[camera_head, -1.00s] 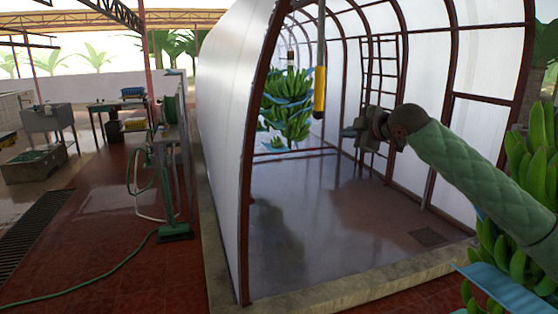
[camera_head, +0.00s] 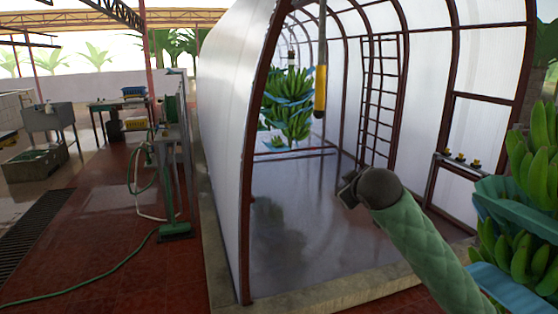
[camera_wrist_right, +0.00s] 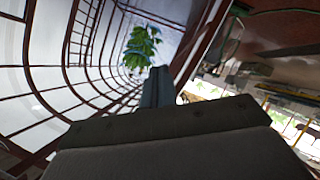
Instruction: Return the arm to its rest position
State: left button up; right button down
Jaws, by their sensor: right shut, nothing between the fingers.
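My right arm, in a green quilted sleeve (camera_head: 425,245), comes in from the lower right of the head view. Its dark right gripper (camera_head: 349,190) is over the floor at the tunnel's entrance, mostly hidden behind the wrist. In the right wrist view the fingers (camera_wrist_right: 157,86) are together with nothing between them. The right gripper touches nothing that I can see. My left gripper is in neither view.
Green banana bunches (camera_head: 515,235) with blue sheets hang close at the right. More bunches (camera_head: 291,108) hang inside the arched tunnel. A yellow hanging handle (camera_head: 320,90) and a ladder (camera_head: 380,100) show there. The tunnel floor (camera_head: 300,210) is clear.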

jog(key=s+f+m+g, duration=0.2)
jog(key=s+f, duration=0.4)
jog(key=f, duration=0.5)
jog(key=s+f+m+g, duration=0.1)
jog(key=s+f+g, duration=0.1)
jog(key=s+f, duration=0.7)
jog(key=s+f+m+g, duration=0.15)
jog(key=s+f, duration=0.25)
jog(key=f, duration=0.9)
jog(key=s+a+f+m+g, duration=0.1)
jog(key=s+f+g, duration=0.2)
jog(key=s+f, duration=0.7)
jog(key=s+a+f+g, duration=0.2)
jog(key=s+f, duration=0.9)
jog(key=s, duration=0.8)
jog(key=shift+s+f+m+g, duration=0.3)
jog(key=shift+s+m+g, duration=0.05)
jog(key=shift+g, duration=0.3)
